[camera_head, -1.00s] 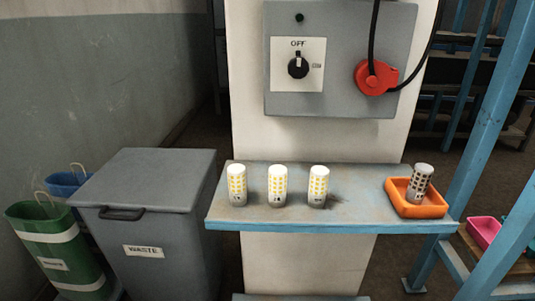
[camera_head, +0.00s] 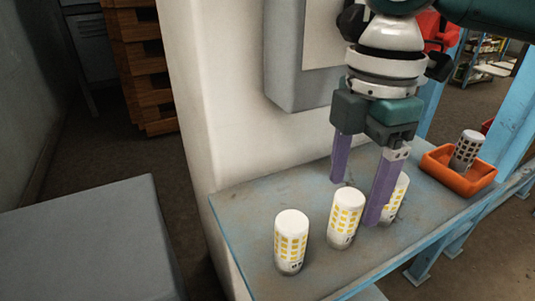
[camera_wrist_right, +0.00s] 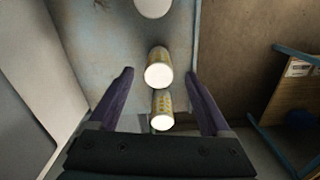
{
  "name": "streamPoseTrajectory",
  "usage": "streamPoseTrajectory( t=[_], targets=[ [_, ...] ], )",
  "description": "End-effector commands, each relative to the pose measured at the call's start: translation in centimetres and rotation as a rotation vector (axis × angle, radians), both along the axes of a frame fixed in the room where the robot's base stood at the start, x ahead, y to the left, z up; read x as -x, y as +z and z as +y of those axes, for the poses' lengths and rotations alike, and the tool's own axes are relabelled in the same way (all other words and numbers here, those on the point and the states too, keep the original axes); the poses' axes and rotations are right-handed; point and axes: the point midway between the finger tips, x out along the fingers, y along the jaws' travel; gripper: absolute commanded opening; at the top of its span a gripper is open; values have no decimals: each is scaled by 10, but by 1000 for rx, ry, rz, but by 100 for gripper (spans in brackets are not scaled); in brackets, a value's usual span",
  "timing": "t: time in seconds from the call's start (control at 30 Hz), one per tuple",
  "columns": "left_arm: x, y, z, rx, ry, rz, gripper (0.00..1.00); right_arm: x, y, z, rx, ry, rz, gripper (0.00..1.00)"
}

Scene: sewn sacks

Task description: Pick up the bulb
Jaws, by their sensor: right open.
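Three white bulbs with yellow squares stand upright in a row on the grey shelf: the left bulb (camera_head: 291,242), the middle bulb (camera_head: 345,218) and the right bulb (camera_head: 400,190). A finger partly hides the right bulb. A bulb with dark squares (camera_head: 466,150) leans in an orange tray (camera_head: 458,182). My right gripper (camera_head: 356,201) is open, its purple fingers pointing down near the middle and right bulbs. In the right wrist view, two bulbs (camera_wrist_right: 158,70) (camera_wrist_right: 162,110) show between the fingers (camera_wrist_right: 159,72), apart from them. A third white top (camera_wrist_right: 153,7) lies beyond. My left gripper is not in view.
The shelf (camera_head: 250,205) has a blue edge and is bare left of the bulbs. A pillar (camera_head: 200,100) with a grey switch panel (camera_head: 285,80) rises behind it. A grey bin lid (camera_head: 90,245) is at the lower left. Blue posts (camera_head: 500,130) stand right.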

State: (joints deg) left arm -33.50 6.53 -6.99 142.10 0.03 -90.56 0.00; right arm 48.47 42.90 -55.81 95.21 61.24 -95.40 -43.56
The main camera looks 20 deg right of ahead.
Motion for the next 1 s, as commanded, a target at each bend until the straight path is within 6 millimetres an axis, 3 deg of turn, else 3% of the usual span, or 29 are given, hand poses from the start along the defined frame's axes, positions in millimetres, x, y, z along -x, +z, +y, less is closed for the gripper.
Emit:
streamPoseTrajectory(
  t=[0.4,0.67,1.0],
  targets=[
    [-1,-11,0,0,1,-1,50,1,-54,-1,-1,1,-1,82],
    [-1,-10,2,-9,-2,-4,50,1,-57,0,-1,1,-3,82],
    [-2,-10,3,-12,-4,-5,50,1,-57,0,-1,1,-3,46]
  ],
)
